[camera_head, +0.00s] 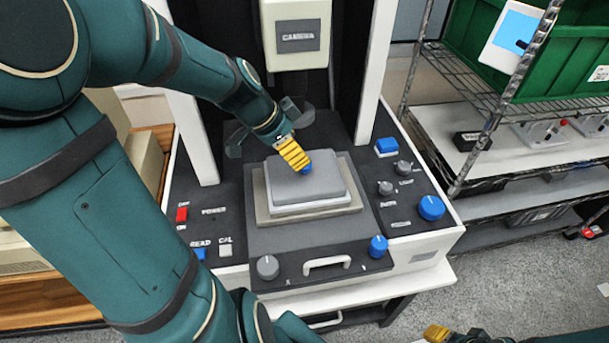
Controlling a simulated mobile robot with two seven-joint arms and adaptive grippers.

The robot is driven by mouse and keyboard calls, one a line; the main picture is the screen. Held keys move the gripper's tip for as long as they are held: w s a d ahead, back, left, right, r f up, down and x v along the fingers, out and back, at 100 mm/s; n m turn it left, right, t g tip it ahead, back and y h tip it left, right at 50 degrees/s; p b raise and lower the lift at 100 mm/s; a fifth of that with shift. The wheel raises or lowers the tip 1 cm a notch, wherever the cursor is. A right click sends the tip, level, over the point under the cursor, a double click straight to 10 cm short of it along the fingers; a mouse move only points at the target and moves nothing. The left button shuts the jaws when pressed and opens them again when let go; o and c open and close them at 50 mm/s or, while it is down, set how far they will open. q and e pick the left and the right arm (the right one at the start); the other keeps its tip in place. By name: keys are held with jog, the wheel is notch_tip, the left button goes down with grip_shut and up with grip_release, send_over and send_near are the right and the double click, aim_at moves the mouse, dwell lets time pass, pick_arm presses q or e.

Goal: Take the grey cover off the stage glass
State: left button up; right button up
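The grey cover (330,182) lies flat on the stage glass (312,207), whose pale edge shows beneath it on the machine's stage. A blue knob (306,168) shows on top of the cover, partly hidden by my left gripper. My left gripper (296,157) comes down from the upper left, its yellow fingertips at the knob. One finger seems to hide the other, so its grip on the knob is unclear. My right gripper (436,334) shows only as a yellow tip at the bottom edge, away from the machine; the rest is cut off.
A camera head (297,35) hangs above the stage between white posts. Knobs and switches flank the stage, including a large blue knob (431,208) and a red switch (182,214). A white handle (327,263) is in front. A wire shelf (480,90) with a green crate (565,50) stands right.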

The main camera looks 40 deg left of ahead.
aim_at(305, 171)
pick_arm(q)
jog(key=shift+s+a+b+x, duration=0.15)
jog(key=shift+b+x, duration=0.1)
jog(key=shift+x, duration=1.5)
jog(key=shift+s+a+b+x, duration=0.1)
jog(key=shift+b+x, duration=0.1)
jog(key=shift+x, duration=1.5)
jog(key=shift+f, duration=0.2)
grip_shut()
